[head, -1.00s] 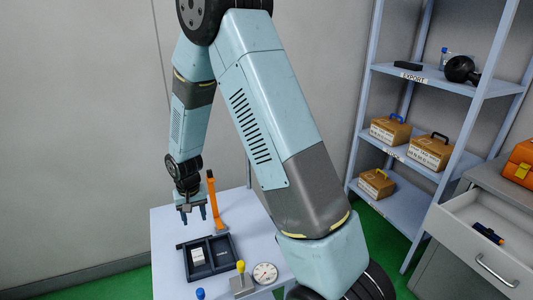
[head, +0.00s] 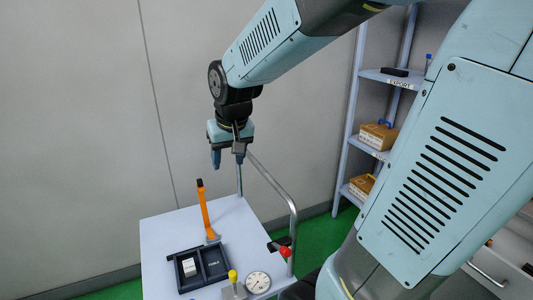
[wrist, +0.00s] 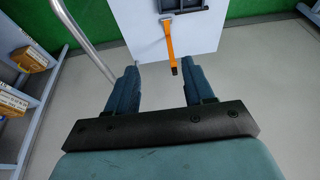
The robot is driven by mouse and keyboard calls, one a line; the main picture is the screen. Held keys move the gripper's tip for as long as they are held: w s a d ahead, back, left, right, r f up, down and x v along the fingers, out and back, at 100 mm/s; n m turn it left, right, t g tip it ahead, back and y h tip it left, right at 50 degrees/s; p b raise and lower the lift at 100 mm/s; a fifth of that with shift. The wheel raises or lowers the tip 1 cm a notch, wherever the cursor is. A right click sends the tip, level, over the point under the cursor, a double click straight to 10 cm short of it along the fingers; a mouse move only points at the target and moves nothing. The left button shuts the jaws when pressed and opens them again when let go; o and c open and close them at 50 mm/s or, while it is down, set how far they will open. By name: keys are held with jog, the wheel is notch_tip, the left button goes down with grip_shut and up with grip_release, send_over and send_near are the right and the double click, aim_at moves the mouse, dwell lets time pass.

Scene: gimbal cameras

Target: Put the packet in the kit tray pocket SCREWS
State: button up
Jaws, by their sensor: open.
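The dark kit tray (head: 229,277) lies on the light trolley top. A small white item (head: 189,266), seemingly the packet, sits in its left pocket. The right pocket looks empty; its small lettering is too blurred to read as SCREWS. My gripper (head: 228,162) is open and empty, pointing down, high above the trolley's far side and well apart from the tray. In the wrist view my gripper (wrist: 161,88) shows both fingers spread with nothing between them. Only part of the tray (wrist: 185,9) shows at that view's top edge, and the white item is not seen there.
A yellow-knobbed block (head: 234,290) and a round dial (head: 258,283) are in front. A red-knobbed item (head: 285,252) is near the right edge. The trolley's metal rail (head: 293,220) rises at right, before the shelves.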

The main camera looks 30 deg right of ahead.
jog(key=s+d+r+t, duration=0.1)
jog(key=s+r, duration=0.2)
jog(key=s, duration=0.3)
jog(key=s+d+r, duration=0.2)
jog(key=s+r, duration=0.1)
jog(key=s, duration=0.4)
jog(key=shift+d+t, duration=0.3)
jog(key=shift+t, duration=0.1)
